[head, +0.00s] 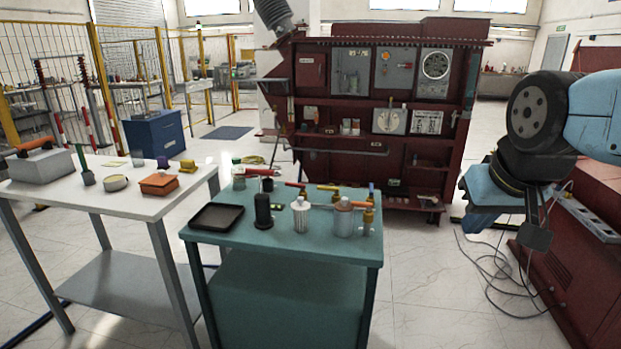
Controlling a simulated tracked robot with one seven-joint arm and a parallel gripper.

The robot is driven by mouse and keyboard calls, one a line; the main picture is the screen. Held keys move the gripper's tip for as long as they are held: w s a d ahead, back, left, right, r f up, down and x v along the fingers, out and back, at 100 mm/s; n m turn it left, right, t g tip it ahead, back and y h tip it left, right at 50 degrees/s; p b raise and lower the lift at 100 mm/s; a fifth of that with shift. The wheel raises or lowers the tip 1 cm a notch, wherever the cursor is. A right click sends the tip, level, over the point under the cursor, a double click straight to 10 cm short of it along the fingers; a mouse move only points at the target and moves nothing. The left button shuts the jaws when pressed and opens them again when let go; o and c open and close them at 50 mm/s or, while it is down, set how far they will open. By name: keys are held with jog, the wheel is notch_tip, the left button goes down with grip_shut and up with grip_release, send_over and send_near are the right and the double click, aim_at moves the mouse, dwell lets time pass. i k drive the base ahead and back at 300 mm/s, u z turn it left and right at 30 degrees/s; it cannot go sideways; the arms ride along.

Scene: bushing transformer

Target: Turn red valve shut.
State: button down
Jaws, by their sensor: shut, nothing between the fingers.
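Several small valves with brass-coloured bodies stand on the teal table. A red-orange lever handle (296,184) lies near the table's back edge, and an orange handle (361,204) sits further right by a brass body (368,219). A red handle-like piece (262,172) shows behind the table's back edge. I cannot tell for sure which is the red valve, or how far it is turned. My gripper (537,237) hangs at the right, shut and empty, well apart from the teal table.
The teal table (225,244) also holds a black tray (216,217), a dark cylinder (263,210) and grey canisters. A white table (120,197) stands left. The dark red transformer (345,103) stands behind. Cables (487,262) lie on the floor right; floor between is clear.

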aim_at(303, 188)
jog(key=z, duration=0.1)
jog(key=i, duration=1)
jog(key=u, duration=0.05)
